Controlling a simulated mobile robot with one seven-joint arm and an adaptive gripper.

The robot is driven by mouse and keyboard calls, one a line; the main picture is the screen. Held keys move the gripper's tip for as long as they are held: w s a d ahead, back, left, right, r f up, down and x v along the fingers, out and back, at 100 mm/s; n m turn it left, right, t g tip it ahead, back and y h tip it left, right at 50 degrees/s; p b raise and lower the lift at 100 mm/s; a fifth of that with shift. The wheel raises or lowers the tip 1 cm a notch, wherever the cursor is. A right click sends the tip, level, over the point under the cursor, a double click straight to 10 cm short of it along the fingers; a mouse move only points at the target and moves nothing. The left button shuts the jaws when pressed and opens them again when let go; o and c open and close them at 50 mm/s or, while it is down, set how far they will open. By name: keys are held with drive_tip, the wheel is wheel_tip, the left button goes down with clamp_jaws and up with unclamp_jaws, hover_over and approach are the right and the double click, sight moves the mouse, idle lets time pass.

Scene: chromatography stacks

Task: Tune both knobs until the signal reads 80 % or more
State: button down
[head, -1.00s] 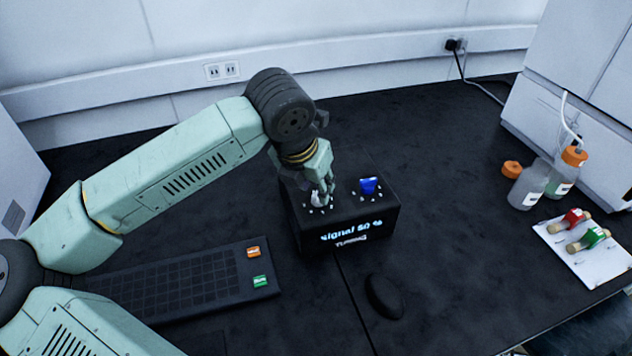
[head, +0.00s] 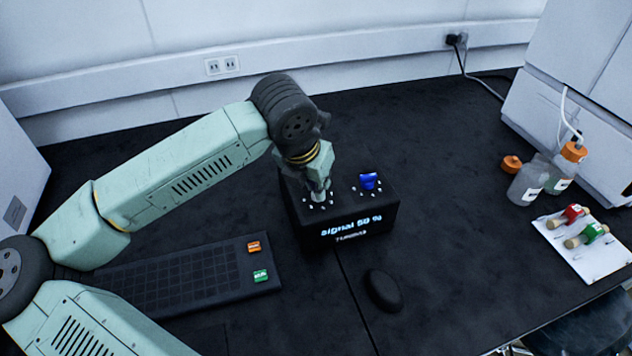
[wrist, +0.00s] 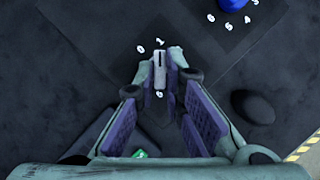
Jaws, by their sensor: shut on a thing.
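A black tuner box (head: 312,238) stands on the bench with two knobs on top, each ringed by white marks. Its front display (head: 352,226) reads "signal" and a percentage in the fifties, the last digit blurred; the smaller line below looks like "TUNING". My gripper (head: 319,192) points down over the left knob and is shut on it. In the wrist view the light grey left knob (wrist: 159,68) sits between the fingertips, with a few marks showing around it. The blue right knob (head: 369,181) is free; its edge shows at the top right of the wrist view (wrist: 236,4).
A keyboard (head: 180,285) with an orange and a green key lies left of the box. A black mouse (head: 383,290) lies in front. Bottles (head: 527,182) and a white card (head: 590,252) with red and green items are at the right.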

drive_tip(key=shift+f+b, duration=0.15)
drive_tip(key=shift+b, duration=0.45)
drive_tip(key=shift+f+m+b, duration=0.1)
drive_tip(key=shift+m+b, duration=0.3)
drive_tip(key=shift+m, duration=0.1)
drive_tip(key=m+h+b, duration=0.1)
drive_tip(key=m+b, duration=0.1)
drive_tip(key=b, duration=0.1)
drive_tip(key=shift+w+a+g, duration=0.1)
drive_tip(key=shift+w+g, duration=0.05)
drive_tip(key=shift+g, duration=0.15)
drive_tip(key=m+b, duration=0.2)
drive_tip(key=shift+g+h+b, duration=0.3)
drive_tip(key=shift+h, duration=0.1)
drive_tip(key=shift+w+a+r+m+g+h+b, duration=0.15)
drive_tip(key=shift+m+g+b, duration=0.25)
drive_tip(key=shift+m, duration=0.55)
drive_tip(key=shift+r+m+g+h+b, duration=0.15)
drive_tip(key=shift+m+g+b, duration=0.25)
drive_tip(key=shift+m, duration=0.55)
drive_tip(key=c, duration=1.7)
unclamp_jaws()
